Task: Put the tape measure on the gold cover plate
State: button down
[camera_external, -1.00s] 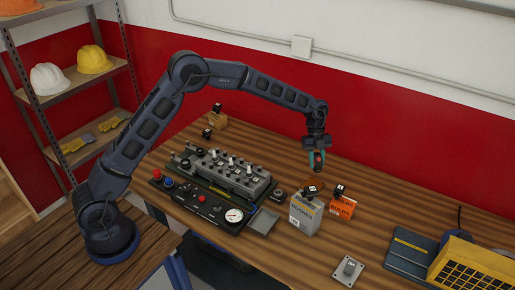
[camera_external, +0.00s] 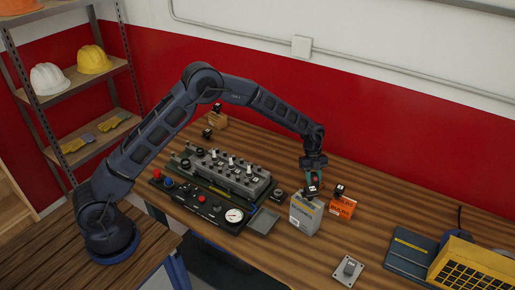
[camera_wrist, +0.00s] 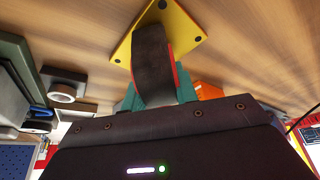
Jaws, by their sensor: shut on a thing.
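My gripper (camera_external: 314,177) is low over the bench, just behind the grey box. In the wrist view its teal fingers (camera_wrist: 158,92) are shut on the tape measure (camera_wrist: 152,58), a dark rounded body with red edges. The gold cover plate (camera_wrist: 188,22), a yellow square with dark holes at its corners, lies on the wood under the far end of the tape measure, which hides part of it. I cannot tell whether the two touch. In the external view the plate is hidden, and only a little red of the tape measure shows between the fingers.
The grey box (camera_external: 304,218) stands close in front of my gripper, with the orange box (camera_external: 342,208) to its right. The engine trainer (camera_external: 225,175) is to the left. A silver plate (camera_external: 348,269) lies at the front. The bench behind my gripper is clear.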

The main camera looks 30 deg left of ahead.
jog(key=c, duration=1.1)
grip_release()
jog(key=shift+f, duration=0.1)
jog(key=v, duration=1.2)
jog(key=s+a+r+n+t, duration=0.1)
jog(key=s+a+r+n, duration=0.25)
jog(key=a+r, duration=0.45)
jog(key=s+a+r+n+t, duration=0.2)
jog(key=s+a+r+n, duration=0.15)
jog(key=a+r, duration=0.45)
jog(key=s+a+r+n+t+y, duration=0.1)
jog(key=s+a+r+n, duration=0.25)
jog(key=s+a, duration=0.45)
jog(key=s+a+r+n+t+y, duration=0.1)
jog(key=s+a+r+n, duration=0.2)
jog(key=s+a+n, duration=0.35)
jog(key=s+a+r+n+t+y, duration=0.1)
jog(key=s+a+r+n, duration=0.2)
jog(key=s+a, duration=0.65)
jog(key=shift+s+a+f+n+t, duration=0.3)
jog(key=shift+s+a+f+n, duration=0.7)
jog(key=shift+s, duration=1.3)
jog(key=shift+s+a+f+n+t, duration=0.4)
jog(key=shift+s+a+n, duration=1.05)
jog(key=shift+s, duration=0.85)
jog(key=shift+s+a+f+n+t, duration=0.2)
jog(key=shift+s+a+f+n, duration=0.8)
jog(key=shift+s, duration=1.35)
